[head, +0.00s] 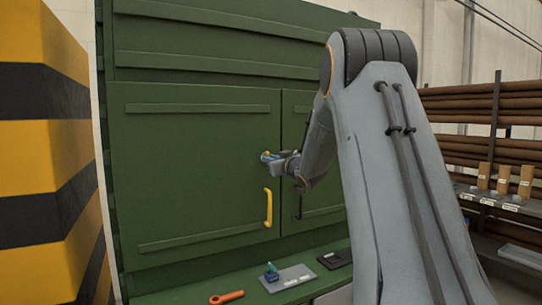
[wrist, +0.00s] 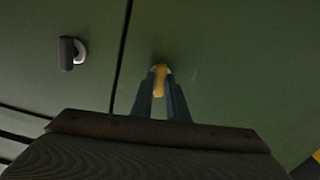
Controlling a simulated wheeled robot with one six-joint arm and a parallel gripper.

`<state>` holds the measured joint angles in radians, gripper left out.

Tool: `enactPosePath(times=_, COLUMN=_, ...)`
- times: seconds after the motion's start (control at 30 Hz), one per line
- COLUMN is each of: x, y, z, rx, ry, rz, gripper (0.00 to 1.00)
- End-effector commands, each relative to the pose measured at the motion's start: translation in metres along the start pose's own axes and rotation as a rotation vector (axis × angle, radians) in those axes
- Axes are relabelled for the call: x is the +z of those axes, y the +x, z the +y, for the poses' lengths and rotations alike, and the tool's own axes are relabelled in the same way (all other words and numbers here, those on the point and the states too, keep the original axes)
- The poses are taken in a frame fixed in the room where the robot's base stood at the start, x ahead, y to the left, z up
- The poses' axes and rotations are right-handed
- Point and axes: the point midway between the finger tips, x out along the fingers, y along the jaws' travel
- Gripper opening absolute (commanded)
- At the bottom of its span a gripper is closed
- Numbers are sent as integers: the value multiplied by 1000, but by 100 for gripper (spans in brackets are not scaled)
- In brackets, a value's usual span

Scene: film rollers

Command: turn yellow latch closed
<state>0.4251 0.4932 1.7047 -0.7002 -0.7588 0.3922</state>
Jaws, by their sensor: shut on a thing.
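The yellow latch (wrist: 160,82) is on the left door of the green cabinet (head: 190,150), close to the seam between the doors. In the wrist view it points along my fingers, with its pale round base partly visible behind it. My gripper (wrist: 160,104) is shut on the latch, one finger on each side. In the head view my gripper (head: 270,157) is at the door above the yellow handle (head: 268,207), and the latch is mostly covered by the fingers.
A dark latch (wrist: 67,53) on a white base is on the other door. A black handle (head: 299,207) is beside the seam. An orange wrench (head: 227,297) and a grey plate (head: 295,277) lie on the ledge below. A striped yellow-black block (head: 45,160) stands at left.

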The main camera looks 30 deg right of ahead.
Motion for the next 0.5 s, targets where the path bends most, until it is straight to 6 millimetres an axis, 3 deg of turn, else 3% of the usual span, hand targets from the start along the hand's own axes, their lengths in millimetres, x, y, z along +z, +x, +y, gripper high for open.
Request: enactPosePath(times=0.5, x=0, y=0, z=0, rx=0, ry=111, rz=0, gripper=0)
